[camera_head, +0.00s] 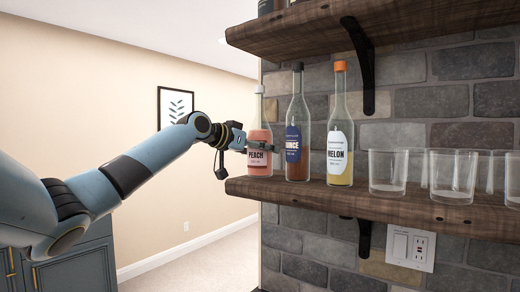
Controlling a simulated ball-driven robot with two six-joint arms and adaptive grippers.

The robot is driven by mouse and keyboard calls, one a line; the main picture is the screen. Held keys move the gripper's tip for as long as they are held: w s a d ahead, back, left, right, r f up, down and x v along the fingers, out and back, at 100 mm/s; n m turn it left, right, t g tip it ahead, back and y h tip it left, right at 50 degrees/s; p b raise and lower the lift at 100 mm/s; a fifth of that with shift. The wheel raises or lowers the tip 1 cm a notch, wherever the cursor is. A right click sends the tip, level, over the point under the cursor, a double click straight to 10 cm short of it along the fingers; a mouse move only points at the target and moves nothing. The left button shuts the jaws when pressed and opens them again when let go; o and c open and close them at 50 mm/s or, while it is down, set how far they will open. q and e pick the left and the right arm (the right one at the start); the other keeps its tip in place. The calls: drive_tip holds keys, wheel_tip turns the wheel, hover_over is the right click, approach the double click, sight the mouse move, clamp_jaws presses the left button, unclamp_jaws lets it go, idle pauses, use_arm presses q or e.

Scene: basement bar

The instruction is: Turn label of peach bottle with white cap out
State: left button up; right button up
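The peach bottle (259,167), clear glass with a white cap, stands upright at the left end of the lower wooden shelf. My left gripper (261,147) reaches in from the left at the bottle's mid-height. One dark finger crosses the front of the bottle, just above the word and over part of the label. The other finger is hidden, so I cannot tell whether the gripper is closed on the glass. My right gripper is not in view.
Close right of the peach bottle stand a dark-capped bottle with a blue label (294,140) and an orange-capped melon bottle (340,135). Several clear glasses (453,178) stand farther right on the lower shelf (400,208). An upper shelf (370,22) on a black bracket (361,65) hangs above.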

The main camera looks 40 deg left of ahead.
use_arm(q)
drive_tip(key=shift+d+r+n+y+p, duration=0.15)
drive_tip(key=shift+n+y+p, duration=0.25)
drive_tip(key=shift+n+y, duration=1)
drive_tip(key=shift+y, duration=0.5)
drive_tip(key=n+g+y, duration=0.1)
drive_tip(key=n+y, duration=0.1)
drive_tip(key=y, duration=0.1)
drive_tip(key=shift+n, duration=0.3)
drive_tip(key=shift+n+g+y, duration=0.3)
drive_tip(key=shift+n+y, duration=0.1)
drive_tip(key=shift+y, duration=0.2)
drive_tip(key=shift+a, duration=0.2)
drive_tip(key=c, duration=1)
drive_tip(key=m+t+h, duration=0.1)
drive_tip(key=m+h, duration=0.1)
drive_tip(key=h, duration=0.1)
drive_tip(key=shift+f, duration=0.2)
drive_tip(key=shift+m+h, duration=0.6)
drive_tip(key=shift+m, duration=0.1)
